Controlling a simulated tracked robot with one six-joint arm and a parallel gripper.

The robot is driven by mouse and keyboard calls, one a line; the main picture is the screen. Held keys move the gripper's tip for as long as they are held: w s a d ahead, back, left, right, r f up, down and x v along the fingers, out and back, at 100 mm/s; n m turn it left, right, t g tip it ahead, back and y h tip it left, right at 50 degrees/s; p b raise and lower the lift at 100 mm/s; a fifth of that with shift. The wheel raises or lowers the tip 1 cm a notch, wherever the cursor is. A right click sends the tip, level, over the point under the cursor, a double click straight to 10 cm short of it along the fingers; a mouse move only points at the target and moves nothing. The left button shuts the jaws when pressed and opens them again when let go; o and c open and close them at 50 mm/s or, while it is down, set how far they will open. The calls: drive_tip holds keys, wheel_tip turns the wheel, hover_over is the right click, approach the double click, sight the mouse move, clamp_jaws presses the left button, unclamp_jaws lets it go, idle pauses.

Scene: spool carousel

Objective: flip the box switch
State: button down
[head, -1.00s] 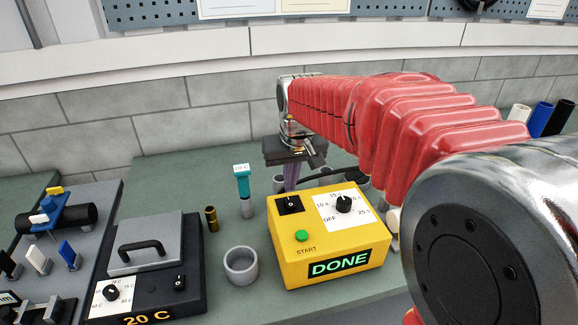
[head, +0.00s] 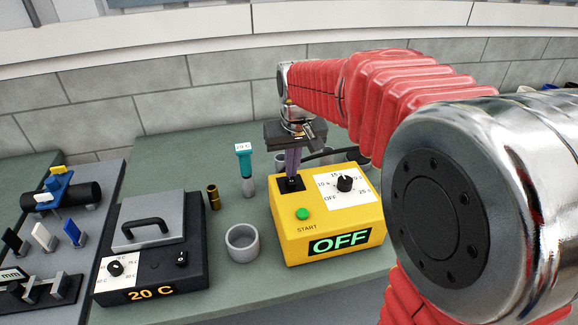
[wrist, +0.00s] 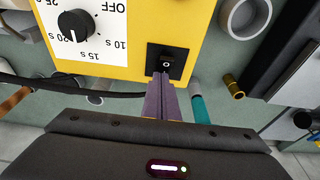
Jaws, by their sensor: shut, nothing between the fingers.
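The yellow box (head: 345,225) stands on the green bench, with a dial, a green START button and a display reading OFF. Its black box switch (head: 287,188) is at the top left of the box. My gripper (head: 292,176) is shut and empty, its purple fingers pointing down with the tips at the switch. In the wrist view the fingertips (wrist: 165,80) end at the lower edge of the switch (wrist: 166,62), where a white O mark shows. They look to be touching it or just above it.
A black heater block (head: 150,260) reading 20 C stands to the left. Between are a grey cup (head: 242,243), a brass cylinder (head: 213,197) and a teal-topped probe (head: 244,165). A black cable (wrist: 70,88) runs behind the box.

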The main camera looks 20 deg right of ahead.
drive_tip(key=shift+s, duration=0.15)
drive_tip(key=shift+s+r, duration=0.1)
drive_tip(key=shift+s, duration=0.6)
drive_tip(key=shift+r, duration=0.15)
drive_tip(key=shift+r, duration=0.3)
drive_tip(key=v, duration=1.3)
drive_tip(key=shift+w, duration=0.15)
drive_tip(key=shift+a, duration=0.1)
